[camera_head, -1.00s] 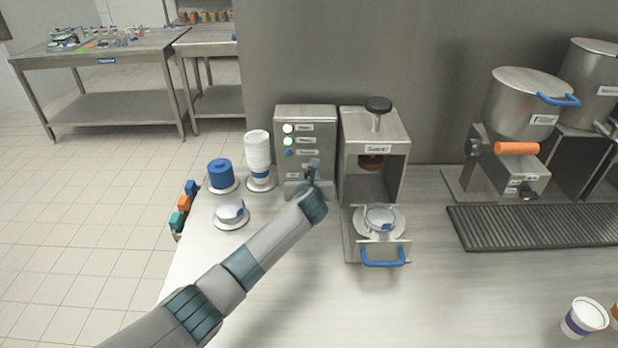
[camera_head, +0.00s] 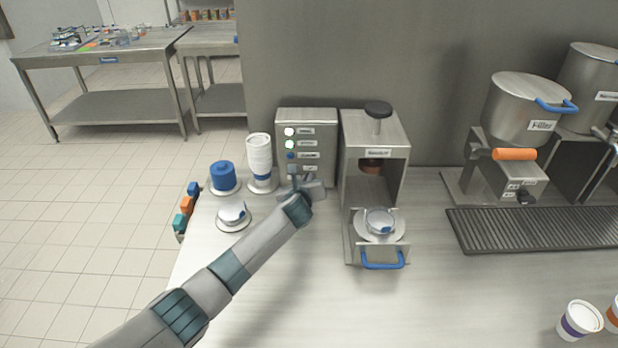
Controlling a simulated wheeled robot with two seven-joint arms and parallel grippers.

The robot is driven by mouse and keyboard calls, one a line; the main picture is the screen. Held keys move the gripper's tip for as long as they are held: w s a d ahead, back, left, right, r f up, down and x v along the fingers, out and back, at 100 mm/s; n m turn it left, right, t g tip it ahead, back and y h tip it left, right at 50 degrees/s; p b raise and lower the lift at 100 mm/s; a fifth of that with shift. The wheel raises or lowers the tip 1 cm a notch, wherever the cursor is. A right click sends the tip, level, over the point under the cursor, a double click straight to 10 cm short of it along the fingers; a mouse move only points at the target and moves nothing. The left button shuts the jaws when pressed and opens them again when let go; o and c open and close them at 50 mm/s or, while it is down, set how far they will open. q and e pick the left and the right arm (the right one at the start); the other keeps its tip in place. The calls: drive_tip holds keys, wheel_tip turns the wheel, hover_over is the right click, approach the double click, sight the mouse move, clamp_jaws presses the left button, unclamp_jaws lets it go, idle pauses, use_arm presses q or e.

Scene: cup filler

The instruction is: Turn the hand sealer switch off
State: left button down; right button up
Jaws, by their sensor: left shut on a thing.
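A grey control box (camera_head: 318,128) stands against the back wall with a column of small labelled lamps on its front. My left gripper (camera_head: 293,171) is at the lower left of this front, by the lowest label, shut on a small part there, apparently the switch, which the fingers hide. The hand sealer (camera_head: 392,132) stands just right of the box, with a black knob on top and a blue-handled drawer (camera_head: 382,264) pulled out. My right gripper is not in view.
A stack of white cups (camera_head: 259,155), a blue container (camera_head: 223,177) and a small lidded dish (camera_head: 233,213) stand left of the box. A dispenser pot (camera_head: 520,105) and dark drip grate (camera_head: 535,228) are right. The front counter is mostly clear.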

use_arm(q)
drive_tip(key=shift+a+f+n+h, duration=0.1)
drive_tip(key=shift+a+n+h, duration=0.15)
drive_tip(key=shift+n, duration=0.3)
drive_tip(key=shift+a+n+h, duration=0.1)
drive_tip(key=shift+n+h, duration=0.25)
drive_tip(key=shift+n, duration=0.2)
drive_tip(key=c, duration=1.8)
unclamp_jaws()
drive_tip(key=shift+c, duration=0.2)
drive_tip(key=shift+s, duration=0.1)
drive_tip(key=shift+v, duration=0.85)
drive_tip(key=b+v, duration=0.1)
drive_tip(key=v, duration=1.4)
drive_tip(key=shift+s+a+f+b, duration=0.2)
drive_tip(key=shift+s+f+b, duration=0.05)
drive_tip(key=shift+b, duration=0.15)
